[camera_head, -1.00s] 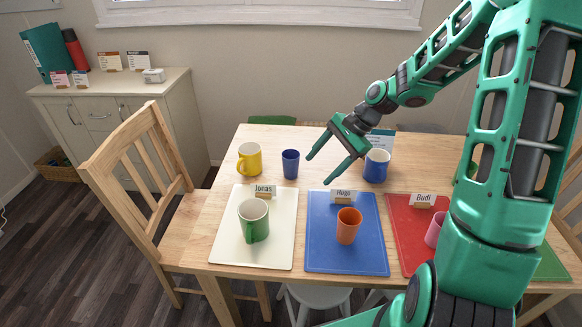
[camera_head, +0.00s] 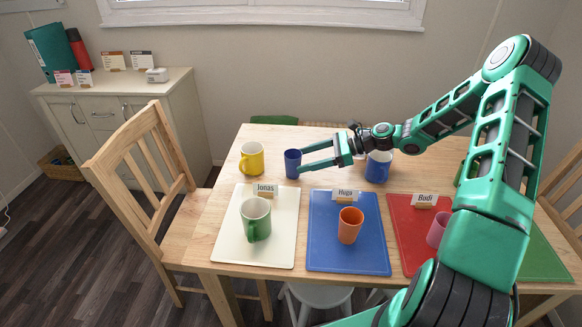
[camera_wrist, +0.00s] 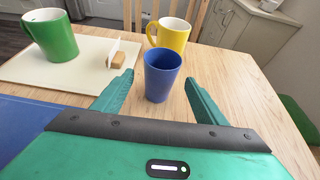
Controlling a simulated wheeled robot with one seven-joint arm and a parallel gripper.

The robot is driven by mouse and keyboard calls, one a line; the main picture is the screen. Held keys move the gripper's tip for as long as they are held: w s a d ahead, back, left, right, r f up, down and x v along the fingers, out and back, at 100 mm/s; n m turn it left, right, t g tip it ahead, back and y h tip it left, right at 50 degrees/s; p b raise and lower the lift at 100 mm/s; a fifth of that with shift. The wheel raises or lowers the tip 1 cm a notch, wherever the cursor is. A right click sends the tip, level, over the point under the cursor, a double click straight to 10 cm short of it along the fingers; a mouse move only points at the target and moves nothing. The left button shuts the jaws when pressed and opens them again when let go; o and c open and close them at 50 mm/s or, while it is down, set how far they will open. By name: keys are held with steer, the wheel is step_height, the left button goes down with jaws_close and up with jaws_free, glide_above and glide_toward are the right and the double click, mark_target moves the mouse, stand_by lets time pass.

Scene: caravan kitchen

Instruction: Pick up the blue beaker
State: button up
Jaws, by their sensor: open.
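The blue beaker (camera_head: 292,164) stands upright on the wooden table, right of the yellow mug, in the head view. In the wrist view the beaker (camera_wrist: 161,76) stands just ahead of and between my two green fingertips. My gripper (camera_head: 303,163) is open, low over the table, and reaches leftward to the beaker. In the wrist view my gripper (camera_wrist: 160,92) has a finger on each side of the beaker's lower part. Whether a finger touches it, I cannot tell.
A yellow mug (camera_head: 251,159) stands close left of the beaker. A green mug (camera_head: 256,219) is on the cream mat (camera_head: 229,243), an orange cup (camera_head: 350,225) on the blue mat (camera_head: 325,256). Name cards stand at the mats.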

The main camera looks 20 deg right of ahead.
mark_target(283, 174)
steer(key=x, duration=0.9)
steer(key=shift+w+d+f, duration=0.1)
steer(key=shift+f, duration=0.05)
steer(key=c, duration=1.1)
